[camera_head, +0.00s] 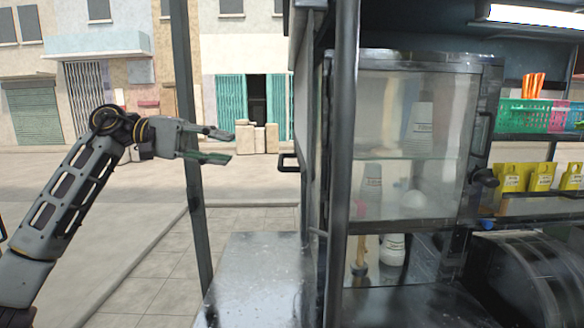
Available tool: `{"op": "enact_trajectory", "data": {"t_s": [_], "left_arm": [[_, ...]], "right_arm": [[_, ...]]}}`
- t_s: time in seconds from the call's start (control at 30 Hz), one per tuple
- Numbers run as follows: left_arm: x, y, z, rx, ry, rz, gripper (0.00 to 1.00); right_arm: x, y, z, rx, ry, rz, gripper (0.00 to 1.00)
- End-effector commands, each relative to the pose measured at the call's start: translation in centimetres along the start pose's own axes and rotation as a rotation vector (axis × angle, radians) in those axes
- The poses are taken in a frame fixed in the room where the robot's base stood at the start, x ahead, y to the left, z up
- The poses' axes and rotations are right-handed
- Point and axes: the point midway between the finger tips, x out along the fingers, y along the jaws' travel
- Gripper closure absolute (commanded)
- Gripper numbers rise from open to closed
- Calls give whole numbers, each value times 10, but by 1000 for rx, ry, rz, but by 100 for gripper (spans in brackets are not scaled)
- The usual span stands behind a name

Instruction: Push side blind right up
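A dark handle (289,162) sticks out to the left from the side of the stall, by the dark upright frame (344,150). A dark panel (300,35) shows nearly edge-on above it at the top; I cannot tell for sure whether this is the side blind. My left gripper (231,147) is left of the handle at about its height in the picture. Its two fingers are apart, pointing right, with nothing between them. It appears clear of the handle. My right gripper is not in view.
A thin dark post (190,200) stands by my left gripper. A metal counter (258,275) lies below the handle. A glass cabinet (410,150) with bottles is right of the frame. A green basket (523,116) and yellow packets (541,178) sit on shelves farther right.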

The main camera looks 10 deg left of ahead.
Motion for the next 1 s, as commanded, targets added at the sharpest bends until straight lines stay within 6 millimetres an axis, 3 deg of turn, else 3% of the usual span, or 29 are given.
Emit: {"op": "enact_trajectory", "data": {"t_s": [0.33, 0.57, 1.0], "left_arm": [[0, 1, 0, 0, 0, 1, 68], [9, 1, 0, 0, -1, 0, 68], [60, 2, 0, -1, -2, 1, 68]], "right_arm": [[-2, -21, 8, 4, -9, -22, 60], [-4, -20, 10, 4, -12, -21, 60], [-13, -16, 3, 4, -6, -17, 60]]}}
